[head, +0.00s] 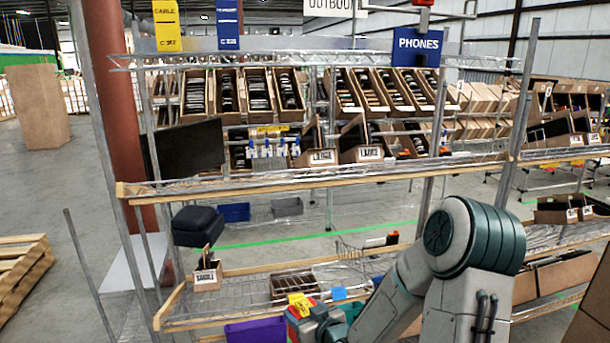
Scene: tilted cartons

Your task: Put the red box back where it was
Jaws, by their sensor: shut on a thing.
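The red box (293,320) shows at the bottom centre of the head view, in front of the lower wire shelf (215,312). A yellow patch (300,302) shows at its top. My gripper (308,325) is at the box and shut on it. The fingertips and the lower part of the box are hard to make out, and the bottom edge of the picture cuts off this area. My arm comes in from the lower right.
The lower shelf has a wooden front rim and holds a small labelled carton (207,277) at left and an open brown carton (293,286) near the middle. A purple bin (255,331) is below. Bare wire shows between the cartons. The upper shelf (300,176) runs above.

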